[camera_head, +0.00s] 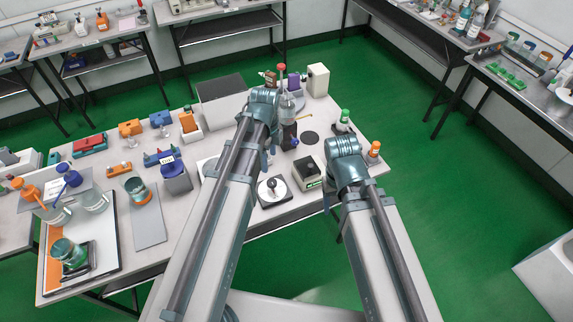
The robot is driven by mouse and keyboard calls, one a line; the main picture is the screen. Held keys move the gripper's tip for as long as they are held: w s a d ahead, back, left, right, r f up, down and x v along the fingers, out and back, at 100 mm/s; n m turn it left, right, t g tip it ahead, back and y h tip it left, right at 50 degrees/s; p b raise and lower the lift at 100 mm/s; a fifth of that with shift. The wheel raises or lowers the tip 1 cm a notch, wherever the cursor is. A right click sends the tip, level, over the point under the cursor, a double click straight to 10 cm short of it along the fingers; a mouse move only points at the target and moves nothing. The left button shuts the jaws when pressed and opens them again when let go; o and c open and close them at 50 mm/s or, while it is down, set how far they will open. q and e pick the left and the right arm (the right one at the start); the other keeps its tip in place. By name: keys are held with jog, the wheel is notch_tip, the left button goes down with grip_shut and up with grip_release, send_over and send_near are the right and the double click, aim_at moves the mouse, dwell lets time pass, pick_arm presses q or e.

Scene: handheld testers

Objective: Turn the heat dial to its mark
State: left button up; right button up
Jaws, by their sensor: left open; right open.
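A white square unit (276,198) with a dark round knob (271,183) lies near the front edge of the table, between my arms. A small box with a black top (308,166) and a pale, green-marked front stands just right of it. I cannot tell which carries the heat dial, and no mark can be made out. My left gripper (268,158) is open, mostly hidden by its arm, above the table left of the box. My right gripper (331,200) is open, partly hidden below its wrist, right of the box near the front edge. Neither visibly holds anything.
A tray (105,265) with beakers fills the left end. Green floor surrounds the table.

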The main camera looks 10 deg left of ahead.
aim_at(272, 182)
pick_arm(q)
jog(key=shift+w+d+r+m, duration=0.1)
jog(key=shift+w+m, duration=0.2)
jog(key=shift+w, duration=0.2)
pick_arm(e)
jog(key=shift+w+d+r, duration=0.15)
jog(key=shift+w+d, duration=0.1)
jog(key=shift+w, duration=0.05)
pick_arm(q)
notch_tip(272, 182, down, 14)
jog(key=b, duration=1.4)
jog(key=shift+r, duration=0.1)
pick_arm(e)
notch_tip(272, 182, down, 14)
jog(key=shift+r, duration=0.1)
pick_arm(q)
grip_shut()
